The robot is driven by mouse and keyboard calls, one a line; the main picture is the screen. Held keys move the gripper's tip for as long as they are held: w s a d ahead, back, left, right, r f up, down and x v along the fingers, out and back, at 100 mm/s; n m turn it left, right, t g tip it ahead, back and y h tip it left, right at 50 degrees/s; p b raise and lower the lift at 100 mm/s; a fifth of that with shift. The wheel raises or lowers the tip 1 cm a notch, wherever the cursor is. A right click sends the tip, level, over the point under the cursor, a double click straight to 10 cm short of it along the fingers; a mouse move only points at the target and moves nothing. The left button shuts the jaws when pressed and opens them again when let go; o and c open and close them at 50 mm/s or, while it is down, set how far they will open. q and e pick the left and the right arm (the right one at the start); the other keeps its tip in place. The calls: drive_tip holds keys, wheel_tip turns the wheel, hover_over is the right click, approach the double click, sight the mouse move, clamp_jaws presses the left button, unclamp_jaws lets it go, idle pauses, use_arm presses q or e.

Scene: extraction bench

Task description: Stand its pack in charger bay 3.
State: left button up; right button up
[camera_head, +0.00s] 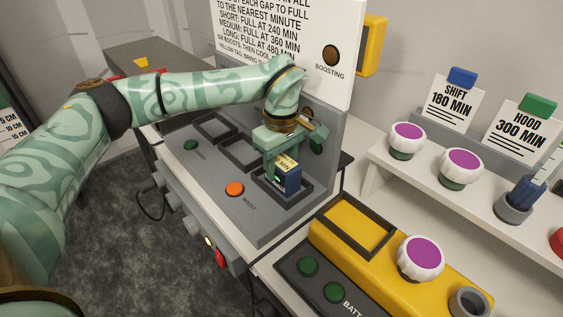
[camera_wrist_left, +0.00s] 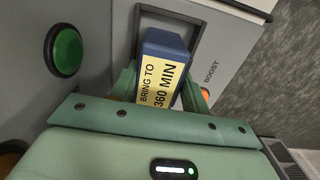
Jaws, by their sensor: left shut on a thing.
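The pack (camera_head: 292,182) is a dark blue block with a yellow label. In the left wrist view the pack (camera_wrist_left: 164,44) reads "BRING TO 360 MIN". My left gripper (camera_head: 282,164) is shut on it from above. The pack stands about upright within the dark frame of the nearest charger bay (camera_head: 303,194). Part of that frame (camera_wrist_left: 160,11) shows beyond the pack in the wrist view. The pack's foot is hidden, so I cannot tell whether it touches the bay floor. My right gripper is out of view.
Two more framed bays, the middle one (camera_head: 239,153) and the far one (camera_head: 214,127), look empty. An orange boost button (camera_head: 235,188) sits on the grey charger. A yellow unit (camera_head: 400,265) with a purple-topped knob (camera_head: 421,257) stands to the right. A tall panel backs the charger.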

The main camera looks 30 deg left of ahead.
sight(282, 161)
use_arm(q)
drive_tip(key=o, duration=1.4)
drive_tip(key=shift+r, duration=0.1)
wheel_tip(282, 161, up, 12)
drive_tip(key=p, duration=0.3)
drive_tip(key=shift+p, duration=0.35)
